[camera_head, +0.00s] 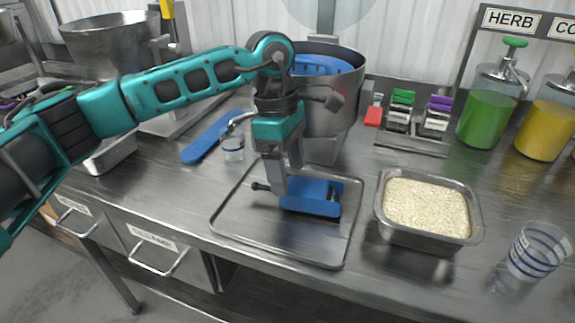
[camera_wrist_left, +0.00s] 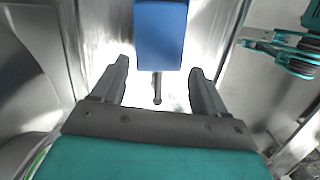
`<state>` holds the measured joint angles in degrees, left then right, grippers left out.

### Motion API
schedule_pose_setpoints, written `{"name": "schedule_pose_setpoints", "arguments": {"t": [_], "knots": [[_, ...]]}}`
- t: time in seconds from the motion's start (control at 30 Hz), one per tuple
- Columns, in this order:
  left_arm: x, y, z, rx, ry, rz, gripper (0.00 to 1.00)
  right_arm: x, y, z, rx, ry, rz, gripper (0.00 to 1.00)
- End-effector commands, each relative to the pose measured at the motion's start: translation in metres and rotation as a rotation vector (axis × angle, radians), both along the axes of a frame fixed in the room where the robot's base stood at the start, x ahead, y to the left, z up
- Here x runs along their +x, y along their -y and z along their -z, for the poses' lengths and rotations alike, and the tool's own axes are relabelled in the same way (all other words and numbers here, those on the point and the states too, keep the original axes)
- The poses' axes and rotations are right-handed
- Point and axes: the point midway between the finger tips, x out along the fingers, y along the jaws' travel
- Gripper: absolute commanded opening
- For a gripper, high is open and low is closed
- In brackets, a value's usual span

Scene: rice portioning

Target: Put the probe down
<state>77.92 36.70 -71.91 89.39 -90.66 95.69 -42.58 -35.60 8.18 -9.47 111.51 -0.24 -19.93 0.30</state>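The probe (camera_head: 312,196), a blue block with a thin dark rod at its left end, lies at the metal tray (camera_head: 232,222) in the head view. In the left wrist view the blue body of the probe (camera_wrist_left: 161,35) is at the top, with its rod pointing back between my fingers. My left gripper (camera_head: 288,188) points down over the rod end. In the left wrist view my left gripper (camera_wrist_left: 160,88) has its fingers wide apart, with bright gaps on both sides of the rod. My right gripper is not in the head view.
A steel pan of rice (camera_head: 382,218) stands right of the tray, and a striped glass (camera_head: 540,250) is at the far right. A large pot (camera_head: 345,100) stands behind. A small glass (camera_head: 232,150) and a blue flat object (camera_head: 205,143) are behind left.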

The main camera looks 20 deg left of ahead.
Motion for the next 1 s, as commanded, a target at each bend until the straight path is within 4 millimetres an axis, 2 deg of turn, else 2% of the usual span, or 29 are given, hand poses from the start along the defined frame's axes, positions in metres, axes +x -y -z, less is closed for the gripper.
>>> {"name": "schedule_pose_setpoints", "arguments": {"t": [0.1, 0.33, 0.47, 0.57, 0.8, 1.0], "knots": [[0.0, 0.0, 0.0, 0.0, 0.0, 0.0, 0.84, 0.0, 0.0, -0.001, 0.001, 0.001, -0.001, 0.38], [0.0, 0.0, -0.001, 0.0, 0.0, 0.0, 0.84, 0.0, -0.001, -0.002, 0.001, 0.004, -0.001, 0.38], [0.001, -0.001, -0.009, 0.0, 0.002, 0.0, 0.84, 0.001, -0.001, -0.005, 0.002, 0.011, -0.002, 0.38], [0.003, -0.004, -0.026, 0.0, 0.004, -0.002, 0.84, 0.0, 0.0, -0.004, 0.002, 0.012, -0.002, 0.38], [0.006, -0.012, -0.078, 0.0, 0.004, -0.001, 0.84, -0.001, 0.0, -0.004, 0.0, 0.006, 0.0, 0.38], [0.008, -0.017, -0.11, 0.0, 0.002, 0.001, 0.84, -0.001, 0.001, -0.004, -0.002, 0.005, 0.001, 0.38]]}}
